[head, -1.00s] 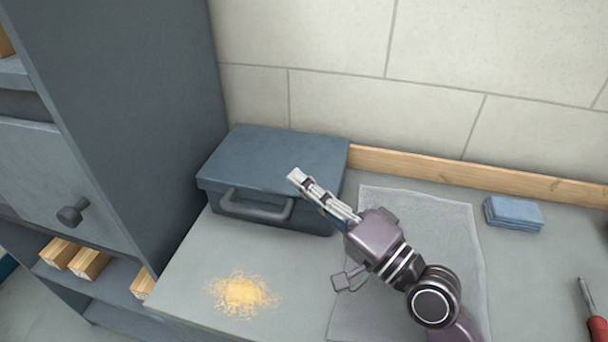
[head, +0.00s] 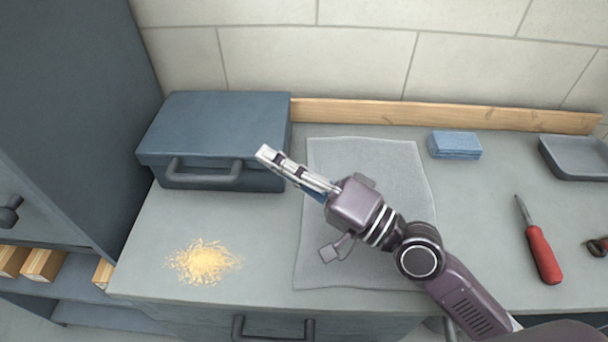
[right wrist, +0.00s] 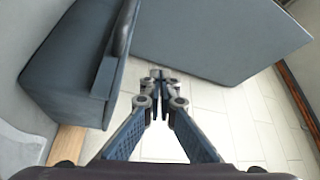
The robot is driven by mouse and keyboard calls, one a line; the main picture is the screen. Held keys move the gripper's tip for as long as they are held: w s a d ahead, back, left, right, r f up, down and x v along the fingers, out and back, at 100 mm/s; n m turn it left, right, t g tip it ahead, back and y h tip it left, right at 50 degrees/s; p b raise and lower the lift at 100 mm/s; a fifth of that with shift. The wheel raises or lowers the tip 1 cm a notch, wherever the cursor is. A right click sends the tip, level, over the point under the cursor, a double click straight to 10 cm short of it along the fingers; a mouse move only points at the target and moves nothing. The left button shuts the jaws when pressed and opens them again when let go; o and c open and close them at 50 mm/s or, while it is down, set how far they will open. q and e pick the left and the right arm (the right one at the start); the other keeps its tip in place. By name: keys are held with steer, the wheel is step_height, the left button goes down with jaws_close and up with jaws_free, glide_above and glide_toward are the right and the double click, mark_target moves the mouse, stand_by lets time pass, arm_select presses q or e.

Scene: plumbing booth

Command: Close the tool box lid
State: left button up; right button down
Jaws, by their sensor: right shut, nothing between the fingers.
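The blue-grey tool box (head: 215,125) stands at the back left of the worktop in the head view. Its lid lies flat and looks closed, with the dark handle (head: 205,172) on its front. My right gripper (head: 266,154) is shut and empty. Its fingertips overlap the lid's front right part in the head view; I cannot tell whether they touch it. In the right wrist view, the shut fingers (right wrist: 160,78) show in the middle, and a blue-grey body that appears to be the tool box (right wrist: 65,70) is at the left. My left gripper is not in view.
A grey cloth (head: 385,185) lies beneath my right arm. A blue sponge-like block (head: 455,145), a grey tray (head: 580,158) and a red-handled screwdriver (head: 541,250) lie to the right. Yellow shavings (head: 205,262) lie in front of the box. A tall cabinet (head: 85,100) stands at left.

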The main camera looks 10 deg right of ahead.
steer(key=v, duration=0.6)
steer(key=shift+s+d, duration=0.15)
stand_by(0.3)
